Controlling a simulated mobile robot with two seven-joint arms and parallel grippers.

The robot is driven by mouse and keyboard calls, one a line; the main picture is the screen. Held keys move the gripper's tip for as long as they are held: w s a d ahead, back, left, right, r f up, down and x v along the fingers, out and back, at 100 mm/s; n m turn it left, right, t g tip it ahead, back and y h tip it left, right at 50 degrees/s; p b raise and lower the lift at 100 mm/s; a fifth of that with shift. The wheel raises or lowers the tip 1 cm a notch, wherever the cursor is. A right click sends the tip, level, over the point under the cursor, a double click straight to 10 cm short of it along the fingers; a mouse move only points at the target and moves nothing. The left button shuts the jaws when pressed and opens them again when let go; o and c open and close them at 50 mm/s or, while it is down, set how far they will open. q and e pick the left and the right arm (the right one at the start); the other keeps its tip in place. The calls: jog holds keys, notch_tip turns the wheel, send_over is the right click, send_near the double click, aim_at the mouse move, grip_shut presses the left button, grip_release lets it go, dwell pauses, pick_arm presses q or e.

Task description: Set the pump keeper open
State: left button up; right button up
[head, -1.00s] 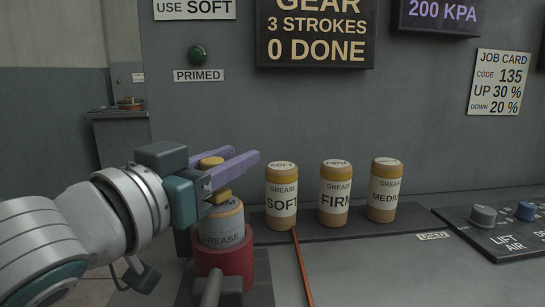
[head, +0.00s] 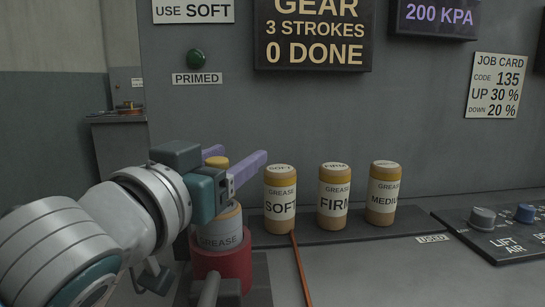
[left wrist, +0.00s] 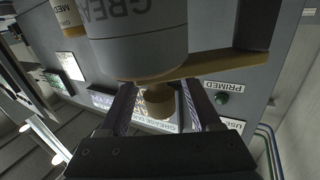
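The pump has a red collar (head: 223,262) with a grey cartridge (head: 221,232) marked GREASE standing in it, at the lower left of the head view. A yellow-gold knob (head: 216,162) tops it; it also shows in the left wrist view (left wrist: 158,101). An ochre bar (left wrist: 215,62) beside the cartridge in the wrist view may be the keeper; I cannot tell its setting. My left gripper (head: 238,156) is open, its purple fingers on either side of the knob with gaps showing. My right gripper is not in view.
Cartridges marked SOFT (head: 280,202), FIRM (head: 333,200) and MEDIUM (head: 383,196) stand on a dark strip to the right. An orange-brown rod (head: 301,270) lies in front. A panel with knobs (head: 483,219) is at far right. The green PRIMED lamp (head: 195,58) is on the wall.

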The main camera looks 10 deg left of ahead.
pick_arm(q)
jog(key=shift+s, duration=0.1)
jog(key=s+a, duration=0.2)
jog(key=s, duration=0.7)
jog(key=shift+s, duration=0.3)
jog(key=shift+d, duration=0.1)
